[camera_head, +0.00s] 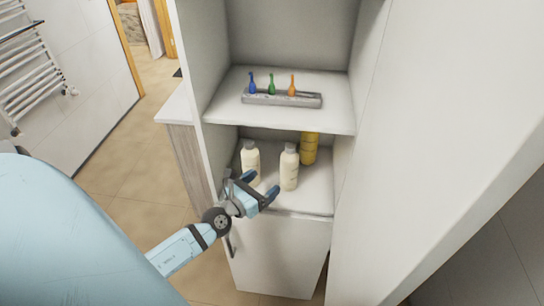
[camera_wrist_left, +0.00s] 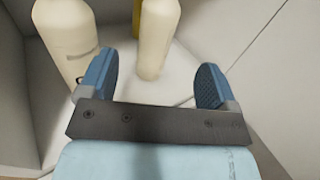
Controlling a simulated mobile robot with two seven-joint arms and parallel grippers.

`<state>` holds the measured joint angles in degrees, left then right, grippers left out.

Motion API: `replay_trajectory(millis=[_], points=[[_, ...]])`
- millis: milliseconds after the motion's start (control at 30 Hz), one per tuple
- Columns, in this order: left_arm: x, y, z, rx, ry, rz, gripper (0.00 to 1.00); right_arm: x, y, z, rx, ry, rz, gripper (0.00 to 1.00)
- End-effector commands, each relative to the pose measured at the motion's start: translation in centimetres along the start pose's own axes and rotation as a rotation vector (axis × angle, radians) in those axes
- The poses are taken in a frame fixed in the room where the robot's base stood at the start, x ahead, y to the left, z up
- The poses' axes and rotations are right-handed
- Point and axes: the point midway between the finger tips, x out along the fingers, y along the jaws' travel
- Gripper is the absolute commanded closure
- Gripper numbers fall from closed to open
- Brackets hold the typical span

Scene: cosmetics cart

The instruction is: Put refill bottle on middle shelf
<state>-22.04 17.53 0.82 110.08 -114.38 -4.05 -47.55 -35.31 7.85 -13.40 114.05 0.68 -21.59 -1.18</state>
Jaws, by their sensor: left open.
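Two cream bottles with grey caps stand upright on the middle shelf (camera_head: 312,204) of the white cabinet. One cream bottle (camera_head: 250,160) is at the left, and the other cream bottle (camera_head: 289,170) is to its right. A yellow bottle (camera_head: 309,148) stands behind them, partly hidden by the shelf above. I cannot tell which is the refill bottle. My left gripper (camera_head: 261,186) is open and empty at the shelf's front edge. In the left wrist view the right cream bottle (camera_wrist_left: 157,38) is ahead between the fingers, and the left one (camera_wrist_left: 66,40) is outside the left finger. My right gripper is not in view.
The shelf above (camera_head: 229,92) holds a grey tray (camera_head: 282,99) with blue, green and orange small items. A closed cabinet door (camera_head: 278,254) is below. White cabinet walls flank the shelf, and a large white panel (camera_head: 440,120) is at the right.

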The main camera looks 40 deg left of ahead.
Motion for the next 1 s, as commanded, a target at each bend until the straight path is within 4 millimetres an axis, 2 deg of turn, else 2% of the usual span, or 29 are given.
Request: replay_trajectory(millis=[67,167,467,600,700,833,1000], points=[[-0.6,-0.5,-0.5,-0.102,0.007,0.005,0.16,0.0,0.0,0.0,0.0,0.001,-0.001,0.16],[-1.6,-1.6,-1.5,-0.376,0.025,0.027,0.16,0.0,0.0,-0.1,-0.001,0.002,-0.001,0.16],[-6.8,-7.5,-7.5,-1.634,0.153,0.264,0.16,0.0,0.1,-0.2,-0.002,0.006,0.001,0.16],[-9.8,-11.3,-10.4,-2.192,0.228,0.466,0.16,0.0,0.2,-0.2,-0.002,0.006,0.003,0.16],[-11.7,-14.1,-11.9,-2.51,0.278,0.622,0.16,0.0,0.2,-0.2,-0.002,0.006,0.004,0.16],[-13.5,-16.9,-12.8,-2.782,0.324,0.789,0.16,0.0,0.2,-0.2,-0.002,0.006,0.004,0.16],[-14.3,-18.3,-13.1,-2.914,0.348,0.884,0.16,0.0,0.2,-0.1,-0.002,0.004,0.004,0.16]])
